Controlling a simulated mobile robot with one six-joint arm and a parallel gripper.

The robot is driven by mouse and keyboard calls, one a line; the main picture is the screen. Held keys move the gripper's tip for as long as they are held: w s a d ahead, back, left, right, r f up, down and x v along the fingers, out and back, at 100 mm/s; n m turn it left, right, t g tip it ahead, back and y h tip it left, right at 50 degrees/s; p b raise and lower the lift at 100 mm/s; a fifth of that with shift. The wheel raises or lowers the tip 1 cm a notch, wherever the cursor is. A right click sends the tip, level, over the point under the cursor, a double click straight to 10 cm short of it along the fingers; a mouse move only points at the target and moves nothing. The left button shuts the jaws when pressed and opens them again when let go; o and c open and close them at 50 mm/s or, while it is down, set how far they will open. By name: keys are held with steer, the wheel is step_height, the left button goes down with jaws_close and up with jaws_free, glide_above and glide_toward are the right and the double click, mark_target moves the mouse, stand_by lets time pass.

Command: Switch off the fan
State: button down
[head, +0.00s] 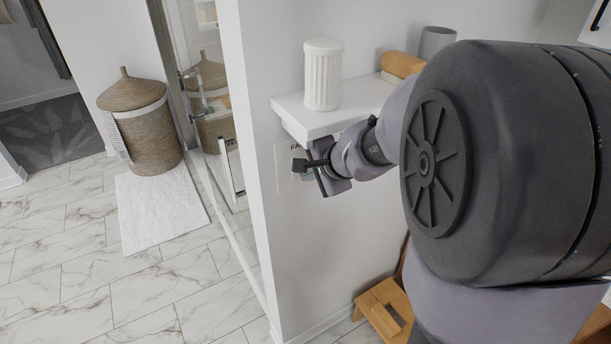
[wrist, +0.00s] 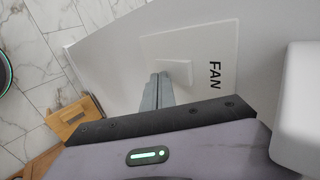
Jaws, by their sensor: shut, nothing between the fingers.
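The fan switch is a white wall plate (wrist: 213,50) with the word FAN in black, and it has a pale rocker (wrist: 177,71) in its middle. In the head view the plate (head: 283,170) is on the wall below a white shelf, partly hidden by my gripper. My gripper (head: 299,166) is shut and empty in front of the plate. In the wrist view the closed fingertips (wrist: 161,77) overlap the rocker's left edge. I cannot tell whether they touch it. The fan itself is not visible.
The white shelf (head: 292,120) juts out just above my gripper and holds a white fluted cup (head: 322,75). A wooden stool (head: 382,308) stands on the floor below. A lidded wicker basket (head: 145,122) and white mat (head: 160,207) are at left. The marble-tiled floor between is clear.

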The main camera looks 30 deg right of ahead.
steer(key=shift+w+r+p, duration=0.1)
steer(key=shift+r+p, duration=0.6)
steer(key=shift+r, duration=0.25)
steer(key=s, duration=1.3)
steer(key=shift+d+r, duration=0.25)
steer(key=shift+r, duration=0.2)
